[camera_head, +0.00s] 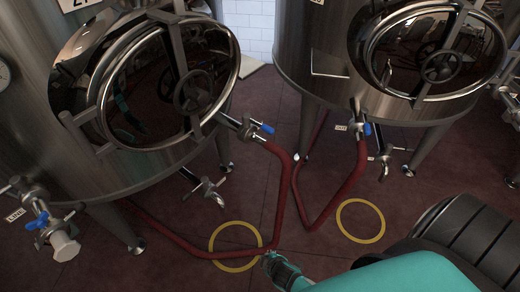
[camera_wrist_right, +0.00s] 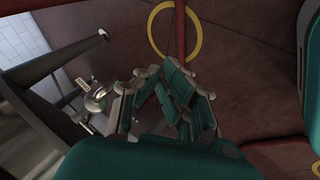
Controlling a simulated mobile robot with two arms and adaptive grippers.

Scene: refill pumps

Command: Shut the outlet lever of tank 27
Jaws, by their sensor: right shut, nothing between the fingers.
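The left steel tank (camera_head: 120,165) carries a label (camera_head: 85,4) cut off by the top edge; it seems to start with a 2. A blue-handled lever (camera_head: 264,127) sits on its outlet at the right side, where a red hose (camera_head: 280,155) joins. My right gripper (camera_head: 268,258) is low in the head view, over the floor, well below and apart from that lever. In the right wrist view its fingers (camera_wrist_right: 172,92) are together and hold nothing. A metal fitting (camera_wrist_right: 98,97) shows left of them. My left gripper is not in view.
A second tank (camera_head: 320,60) at right has its own blue lever (camera_head: 367,129) and hose (camera_head: 345,190). Another blue-handled valve (camera_head: 38,221) is at far left. A bare metal tap (camera_head: 207,190) hangs under the left tank. Yellow rings (camera_head: 360,221) mark open red floor.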

